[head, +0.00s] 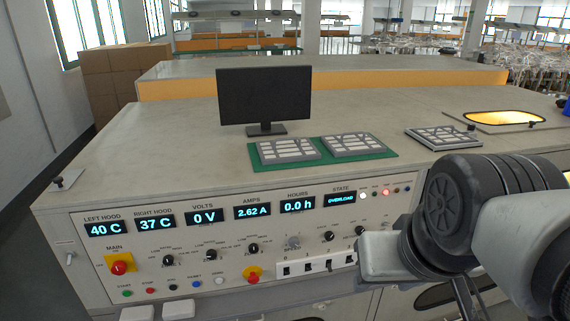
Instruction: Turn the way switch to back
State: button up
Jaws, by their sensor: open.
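The control panel (85,262) fills the front of the bench. It carries several small black rotary knobs, among them a left knob (168,260), a middle knob (253,249) and a right knob (329,236). A row of small black-and-white switches (307,267) sits below a grey speed dial (293,243). The labels are too small to read, so I cannot tell which one is the way switch or its position. My arm covers the panel's right end. My gripper (466,298) shows only partly, as two thin dark parts set apart at the bottom right, touching no control that I can see.
A red main stop button (119,267) and a second red button (252,274) stand out from the panel. The state display (341,200) reads overload. A monitor (264,97), a green mat (386,153) with two grey trays, and another tray (443,137) are on the bench top.

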aim_at(329, 236)
jog(key=k+j, duration=0.1)
jog(key=k, duration=0.15)
jog(key=i+j, duration=0.25)
jog(key=i+j+z, duration=0.15)
jog(key=j, duration=0.3)
jog(key=i+j, duration=0.3)
jog(key=j+z, duration=0.05)
